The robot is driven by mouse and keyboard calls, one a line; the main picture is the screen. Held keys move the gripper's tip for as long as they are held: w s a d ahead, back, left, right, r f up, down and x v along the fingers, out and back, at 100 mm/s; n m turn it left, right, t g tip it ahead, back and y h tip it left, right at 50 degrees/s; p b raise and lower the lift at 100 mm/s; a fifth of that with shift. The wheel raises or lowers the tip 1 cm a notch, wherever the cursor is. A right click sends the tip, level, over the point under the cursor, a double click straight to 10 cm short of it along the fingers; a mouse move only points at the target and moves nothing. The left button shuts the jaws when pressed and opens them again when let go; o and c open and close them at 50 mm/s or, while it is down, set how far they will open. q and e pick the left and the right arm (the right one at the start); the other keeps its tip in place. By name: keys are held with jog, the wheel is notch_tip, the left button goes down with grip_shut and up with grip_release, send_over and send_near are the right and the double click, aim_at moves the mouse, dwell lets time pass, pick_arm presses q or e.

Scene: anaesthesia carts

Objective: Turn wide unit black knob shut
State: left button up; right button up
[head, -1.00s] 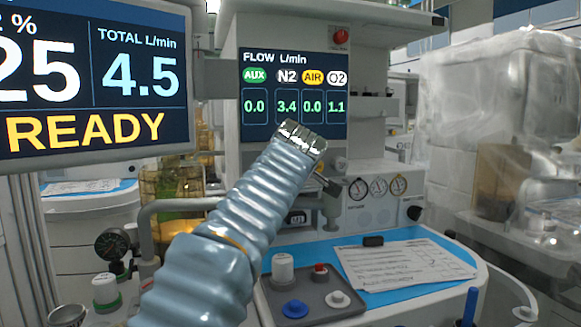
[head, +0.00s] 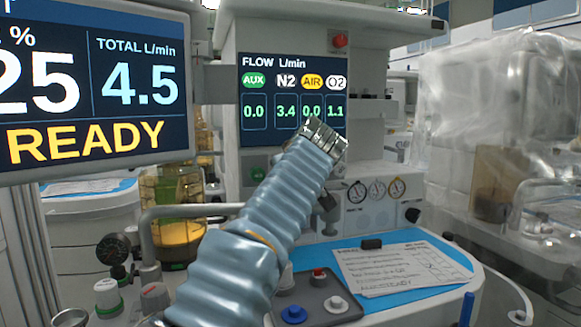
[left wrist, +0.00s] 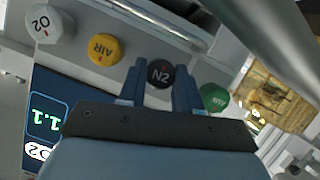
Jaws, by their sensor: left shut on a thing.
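The black N2 knob (left wrist: 160,74) is in the left wrist view, between the two blue fingers of my left gripper (left wrist: 159,86), which is shut on it. A small red mark shows on its face above the label. In the head view my left arm (head: 262,225) rises across the front of the wide unit (head: 223,120) and hides the N2 knob and the fingers. The flow screen (head: 293,105) reads N2 3.4, AIR 0.0, AUX 0.0 and O2 1.1. My right gripper is not in view.
The green AUX knob (left wrist: 214,97) sits close beside one finger, and the yellow AIR knob (left wrist: 105,49) and white O2 knob (left wrist: 44,24) are on the other side. A large monitor (head: 95,85) stands at left. Below are a grey tray (head: 345,312) and a paper (head: 400,268).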

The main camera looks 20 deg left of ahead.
pick_arm(q)
jog(key=shift+r+m+y+p, duration=0.1)
jog(key=shift+m+y+p, duration=0.3)
jog(key=shift+m, duration=0.3)
jog(key=shift+g, duration=0.3)
jog(key=o, duration=1)
jog(key=shift+o, duration=0.2)
jog(key=b+v, duration=0.2)
jog(key=v, duration=1.1)
jog(key=shift+s+d, duration=0.25)
jog(key=shift+s, duration=0.05)
